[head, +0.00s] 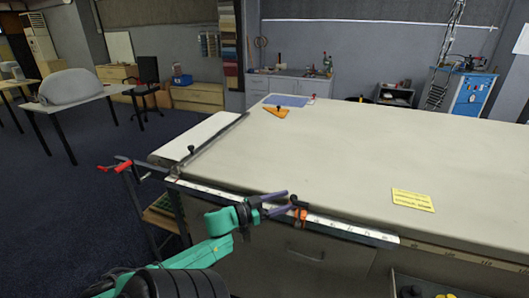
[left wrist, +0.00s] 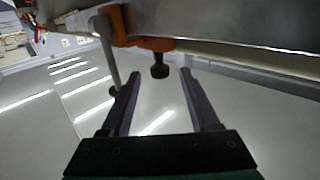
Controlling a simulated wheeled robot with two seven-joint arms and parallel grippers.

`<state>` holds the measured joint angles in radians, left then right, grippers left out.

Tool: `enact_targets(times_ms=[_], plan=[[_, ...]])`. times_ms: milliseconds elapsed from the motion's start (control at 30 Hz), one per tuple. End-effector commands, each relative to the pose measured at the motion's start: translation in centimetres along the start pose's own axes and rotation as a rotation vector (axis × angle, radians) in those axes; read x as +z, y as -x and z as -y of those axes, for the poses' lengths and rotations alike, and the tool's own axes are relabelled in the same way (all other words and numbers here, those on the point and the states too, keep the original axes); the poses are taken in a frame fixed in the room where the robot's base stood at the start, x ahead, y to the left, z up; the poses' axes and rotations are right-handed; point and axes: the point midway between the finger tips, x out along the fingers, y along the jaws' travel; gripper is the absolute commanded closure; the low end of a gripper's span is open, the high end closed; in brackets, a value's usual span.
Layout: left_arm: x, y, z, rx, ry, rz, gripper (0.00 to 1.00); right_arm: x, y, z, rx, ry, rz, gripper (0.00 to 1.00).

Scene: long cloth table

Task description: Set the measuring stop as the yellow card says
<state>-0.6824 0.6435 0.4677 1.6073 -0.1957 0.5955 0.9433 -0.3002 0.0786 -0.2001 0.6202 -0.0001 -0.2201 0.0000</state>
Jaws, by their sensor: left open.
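The yellow card (head: 412,200) lies flat on the cloth near the table's front right; its print is too small to read. A pale measuring rail (head: 345,227) runs along the front edge. The orange measuring stop (head: 300,216) sits on this rail, with a dark knob at its top. My left gripper (head: 289,202) is open at the stop, its dark fingers pointing right toward it. In the left wrist view the orange stop (left wrist: 122,28) is ahead of the open fingers (left wrist: 160,76), and a black knob (left wrist: 160,70) shows between the fingertips. Contact cannot be told. My right gripper is out of view.
A long dark bar (head: 215,138) crosses the table's left end beside a white board (head: 190,135). An orange triangle (head: 276,111) and a blue mat (head: 288,100) lie at the back. Most of the tabletop (head: 360,150) is clear. Red-handled clamps (head: 118,167) jut out at left.

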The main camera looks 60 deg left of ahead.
Motion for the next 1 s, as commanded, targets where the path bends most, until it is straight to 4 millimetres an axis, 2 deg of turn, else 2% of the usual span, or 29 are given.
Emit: enact_targets(times_ms=[200, 300, 400, 1000], plan=[[0.2, 5.2, 0.0, -0.003, 0.002, 0.004, 0.38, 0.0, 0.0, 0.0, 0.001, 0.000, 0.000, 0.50], [0.2, 7.0, 0.0, -0.002, 0.002, 0.004, 0.38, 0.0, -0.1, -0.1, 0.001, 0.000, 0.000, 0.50], [0.1, 8.1, 0.0, -0.002, 0.001, 0.002, 0.38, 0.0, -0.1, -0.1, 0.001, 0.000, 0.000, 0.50], [0.1, 8.2, 0.0, 0.000, 0.001, 0.000, 0.38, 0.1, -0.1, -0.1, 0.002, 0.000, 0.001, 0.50]])
